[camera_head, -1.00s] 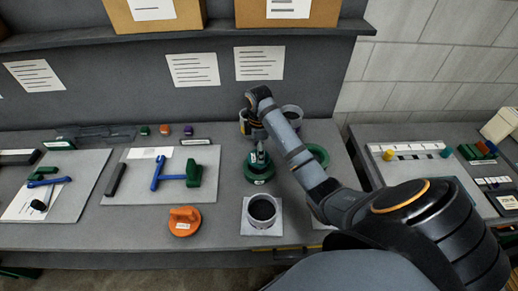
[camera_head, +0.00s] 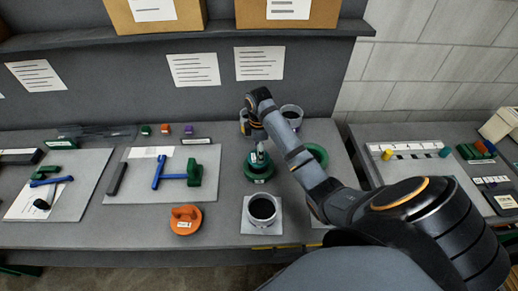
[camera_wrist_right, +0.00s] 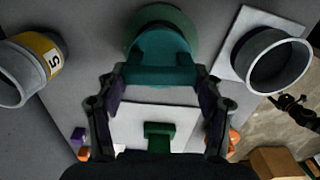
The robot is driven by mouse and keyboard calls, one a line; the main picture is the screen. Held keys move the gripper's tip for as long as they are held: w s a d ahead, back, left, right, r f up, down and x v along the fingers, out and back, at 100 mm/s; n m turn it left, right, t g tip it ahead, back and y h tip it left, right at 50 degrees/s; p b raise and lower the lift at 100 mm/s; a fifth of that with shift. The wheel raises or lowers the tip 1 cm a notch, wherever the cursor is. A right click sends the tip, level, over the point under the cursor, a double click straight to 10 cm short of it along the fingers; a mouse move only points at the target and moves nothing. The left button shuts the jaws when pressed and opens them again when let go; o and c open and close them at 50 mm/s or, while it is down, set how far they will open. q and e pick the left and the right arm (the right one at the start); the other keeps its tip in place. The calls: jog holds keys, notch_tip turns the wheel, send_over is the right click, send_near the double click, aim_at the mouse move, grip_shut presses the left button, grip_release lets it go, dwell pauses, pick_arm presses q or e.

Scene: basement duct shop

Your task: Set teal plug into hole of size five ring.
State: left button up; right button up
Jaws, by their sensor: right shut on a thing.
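The teal plug (camera_wrist_right: 160,62) is between the fingers of my right gripper (camera_wrist_right: 158,78), which is shut on its bar handle. In the head view the gripper (camera_head: 260,156) points down at the plug, and a dark green round piece (camera_head: 258,173) shows around or under it. I cannot tell whether the plug is raised from it. The size five ring (camera_wrist_right: 35,68), grey with a yellow label marked 5, stands to the left in the wrist view. My left gripper is not in view.
A grey ring (camera_head: 262,209) stands on a pale plate at the front. Another grey ring (camera_head: 292,116) stands at the back. A green ring (camera_head: 316,155) is partly behind my arm. An orange plug (camera_head: 185,219) lies front left, near a tool board (camera_head: 130,190).

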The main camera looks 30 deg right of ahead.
jog(key=shift+f, duration=0.25)
jog(key=shift+f+b, duration=0.3)
jog(key=shift+f, duration=1.25)
jog(key=shift+f, duration=0.2)
jog(key=o, duration=1.8)
jog(key=shift+o, duration=0.2)
